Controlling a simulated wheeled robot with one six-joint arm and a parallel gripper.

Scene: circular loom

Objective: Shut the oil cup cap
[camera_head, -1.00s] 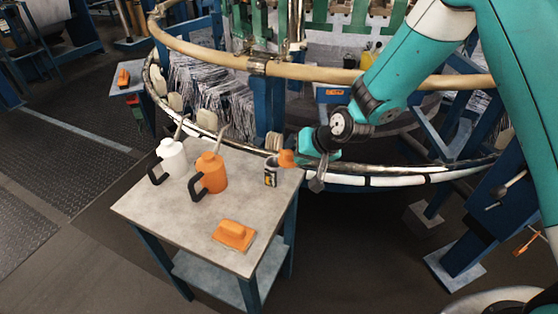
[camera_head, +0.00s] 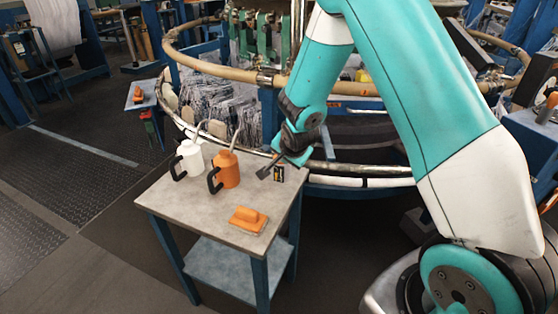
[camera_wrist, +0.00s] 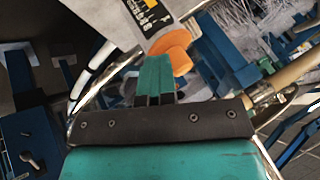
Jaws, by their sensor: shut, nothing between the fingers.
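The small oil cup (camera_head: 279,174), with a black and yellow label, stands at the table's back right edge in the head view. In the wrist view its label (camera_wrist: 146,14) is near the top, and the round orange cap (camera_wrist: 172,47) is just below and right of it. My gripper (camera_wrist: 155,72) is shut and empty, its teal fingers pointing at the cap. The fingertips are very close to the cap's lower left side; I cannot tell if they touch. In the head view my wrist hides the cap, and whether it is open is unclear.
The loom's metal ring (camera_head: 350,181) runs close behind the table. The table's front left is clear.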

